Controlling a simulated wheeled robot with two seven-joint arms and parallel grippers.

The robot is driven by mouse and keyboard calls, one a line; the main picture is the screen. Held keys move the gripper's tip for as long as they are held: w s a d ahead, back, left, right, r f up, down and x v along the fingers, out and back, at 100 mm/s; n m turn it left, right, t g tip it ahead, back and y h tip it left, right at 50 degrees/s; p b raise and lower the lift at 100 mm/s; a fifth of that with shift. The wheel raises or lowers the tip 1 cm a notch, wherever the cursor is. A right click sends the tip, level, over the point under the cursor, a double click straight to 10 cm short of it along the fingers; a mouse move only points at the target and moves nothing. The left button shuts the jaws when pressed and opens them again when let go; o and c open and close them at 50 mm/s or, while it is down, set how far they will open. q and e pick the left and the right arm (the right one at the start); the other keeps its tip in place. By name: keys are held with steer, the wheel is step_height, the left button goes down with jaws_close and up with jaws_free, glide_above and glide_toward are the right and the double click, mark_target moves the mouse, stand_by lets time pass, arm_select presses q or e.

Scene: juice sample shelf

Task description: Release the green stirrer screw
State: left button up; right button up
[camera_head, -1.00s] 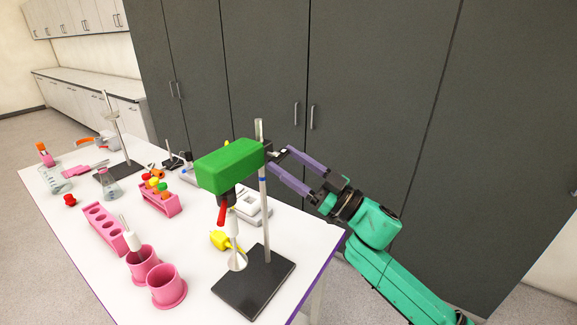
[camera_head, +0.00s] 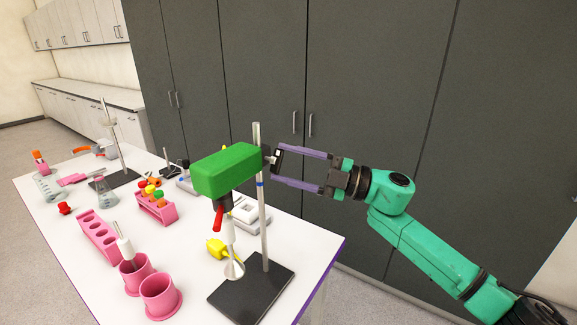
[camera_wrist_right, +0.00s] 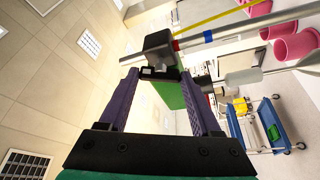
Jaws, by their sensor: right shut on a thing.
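The green stirrer (camera_head: 228,169) is mounted on a metal stand rod (camera_head: 261,205) with a black base (camera_head: 252,294). Its shaft hangs down, with a red handle beside it. A small dark screw (camera_head: 278,158) sticks out to the right of the rod. My right gripper (camera_head: 276,166) is at this screw, its purple fingers shut on it. In the right wrist view, the fingers reach to a black clamp block (camera_wrist_right: 160,42), with the green stirrer body (camera_wrist_right: 193,100) partly hidden behind a finger. My left gripper is not in view.
Pink beakers (camera_head: 161,297) and a pink tube rack (camera_head: 98,233) stand left of the stand. A yellow item (camera_head: 217,250) lies beside the shaft. A second stand (camera_head: 110,135) is farther back. Dark cabinets (camera_head: 370,80) rise behind the table. The space right of the rod holds my arm.

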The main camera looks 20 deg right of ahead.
steer(key=n, duration=0.1)
steer(key=n+g+h, duration=0.1)
steer(key=n, duration=0.3)
steer(key=shift+d+r+p, duration=0.1)
steer(key=shift+r+p, duration=0.2)
steer(key=shift+r, duration=0.1)
steer(key=shift+n+g+h, duration=0.3)
steer(key=o, duration=1.4)
steer(key=shift+w, duration=0.1)
steer(key=shift+f, duration=0.15)
steer(key=shift+s+d+f+b, duration=0.15)
steer(key=shift+s+d+b, duration=0.05)
steer(key=shift+d+b, duration=0.2)
steer(key=b+v, duration=0.3)
steer(key=v, duration=0.3)
steer(key=b+v, duration=0.4)
steer(key=v, duration=0.3)
steer(key=shift+s+d+r, duration=0.2)
steer(key=shift+d+r, duration=0.05)
